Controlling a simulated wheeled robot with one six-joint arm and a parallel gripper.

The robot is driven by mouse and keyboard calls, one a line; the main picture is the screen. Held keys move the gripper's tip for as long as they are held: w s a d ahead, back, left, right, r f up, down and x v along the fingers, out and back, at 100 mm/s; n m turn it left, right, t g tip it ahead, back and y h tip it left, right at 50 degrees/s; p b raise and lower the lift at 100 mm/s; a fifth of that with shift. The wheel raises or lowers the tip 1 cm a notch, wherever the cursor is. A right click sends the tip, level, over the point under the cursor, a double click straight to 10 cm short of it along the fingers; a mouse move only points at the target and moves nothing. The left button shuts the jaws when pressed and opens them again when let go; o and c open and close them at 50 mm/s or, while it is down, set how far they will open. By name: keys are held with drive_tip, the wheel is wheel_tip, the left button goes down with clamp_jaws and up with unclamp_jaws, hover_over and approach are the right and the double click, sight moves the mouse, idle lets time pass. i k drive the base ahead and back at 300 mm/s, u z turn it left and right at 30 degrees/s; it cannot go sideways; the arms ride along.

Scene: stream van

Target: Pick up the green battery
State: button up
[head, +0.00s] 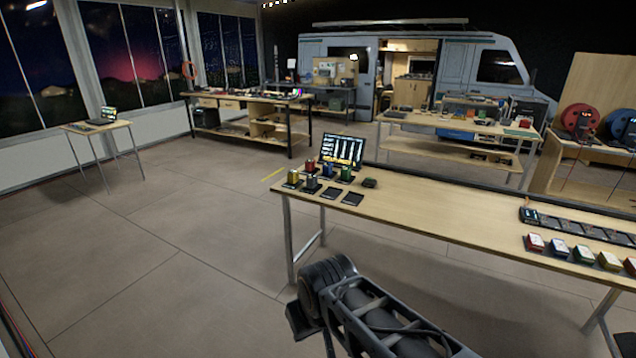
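Another dark block with a green part (347,173) stands in the cluster at the table's left end, by a lit screen. My arm shows at the bottom centre, in front of the table and apart from both blocks. I cannot make out my gripper's fingers.
The screen (342,150) and dark flat pads (352,199) are at the left end. The table's middle and left floor are clear.

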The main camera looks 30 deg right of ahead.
sight(346, 171)
drive_tip(key=u, duration=0.35)
drive_tip(key=i, duration=2.55)
drive_tip(key=z, duration=1.5)
drive_tip(key=i, duration=1.15)
drive_tip(key=z, duration=0.9)
